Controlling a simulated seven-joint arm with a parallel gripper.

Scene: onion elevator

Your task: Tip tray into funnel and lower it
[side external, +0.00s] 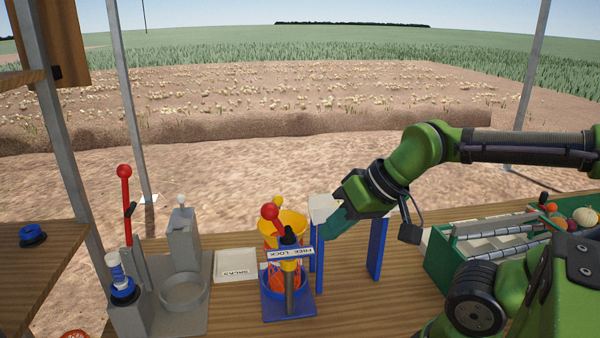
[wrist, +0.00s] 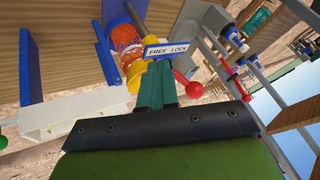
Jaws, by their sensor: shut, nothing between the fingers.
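A white tray (side external: 321,205) sits on blue uprights just right of the funnel, partly hidden by my gripper. In the wrist view the tray (wrist: 75,112) lies to the left. I cannot tell its contents. The yellow funnel (side external: 292,222) stands above an orange net; its yellow rim (wrist: 143,78) shows beside my fingertips. My gripper (side external: 331,226) is shut and empty, pointing down-left in front of the tray. In the wrist view its teal fingers (wrist: 157,72) are together, overlapping the view of the funnel stand. I cannot tell whether they touch anything.
A sign reading FREE LOCK (side external: 290,253) and a red-ball lever (side external: 270,212) stand at the funnel's front. A white SACKS tray (side external: 235,265) and a grey machine with a red lever (side external: 124,172) are left. A green vegetable crate (side external: 450,262) stands right.

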